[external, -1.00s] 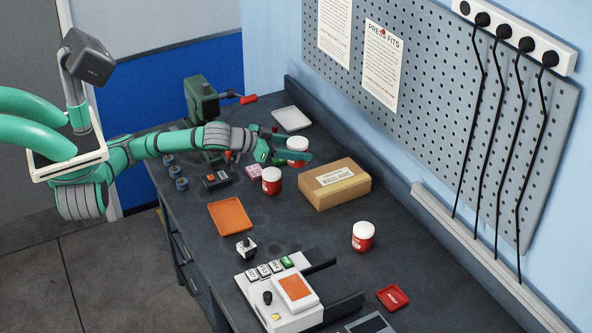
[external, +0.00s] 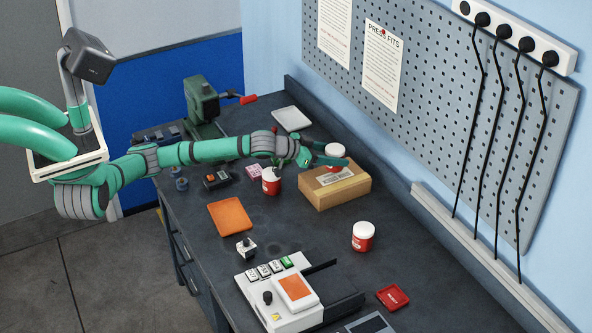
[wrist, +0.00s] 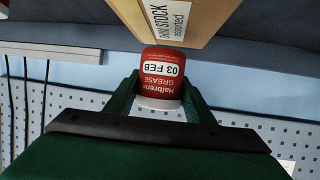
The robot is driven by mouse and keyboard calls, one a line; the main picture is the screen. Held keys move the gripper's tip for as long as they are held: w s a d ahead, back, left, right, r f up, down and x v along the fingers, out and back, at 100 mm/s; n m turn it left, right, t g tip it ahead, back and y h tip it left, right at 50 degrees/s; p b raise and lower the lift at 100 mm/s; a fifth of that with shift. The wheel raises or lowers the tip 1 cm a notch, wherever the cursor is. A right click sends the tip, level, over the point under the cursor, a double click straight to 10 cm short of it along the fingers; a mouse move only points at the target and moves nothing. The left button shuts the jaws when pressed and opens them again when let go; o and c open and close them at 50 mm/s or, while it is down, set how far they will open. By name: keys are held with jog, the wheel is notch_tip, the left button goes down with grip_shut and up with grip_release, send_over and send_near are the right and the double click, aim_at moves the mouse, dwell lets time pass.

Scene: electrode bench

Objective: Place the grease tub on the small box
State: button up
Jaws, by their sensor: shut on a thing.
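My gripper (external: 328,160) is shut on a red grease tub with a white lid (external: 335,150). In the wrist view the tub (wrist: 162,72) sits between the two green fingers, its label reading "GREASE" and "03 FEB" upside down. The small box (external: 330,195) is brown cardboard with a white label and lies on the bench. The held tub shows upright at the box's far edge in the external view; I cannot tell whether it touches the top. In the wrist view the box (wrist: 190,18) is close by the tub's base.
Two similar red tubs stand on the bench, one left of the box (external: 271,186) and one in front (external: 362,240). An orange tray (external: 230,217), a white tray (external: 292,118) and a green press (external: 202,105) are nearby. The pegboard wall (external: 470,110) rises behind.

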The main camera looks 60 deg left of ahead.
jog(key=shift+w+f, duration=0.35)
jog(key=shift+f, duration=1.5)
jog(key=shift+f, duration=0.15)
jog(key=o, duration=1.4)
jog(key=shift+s+a+r, duration=0.1)
jog(key=shift+s+r, duration=0.15)
jog(key=v, duration=1.1)
jog(key=shift+s+r, duration=0.15)
jog(key=shift+s, duration=0.1)
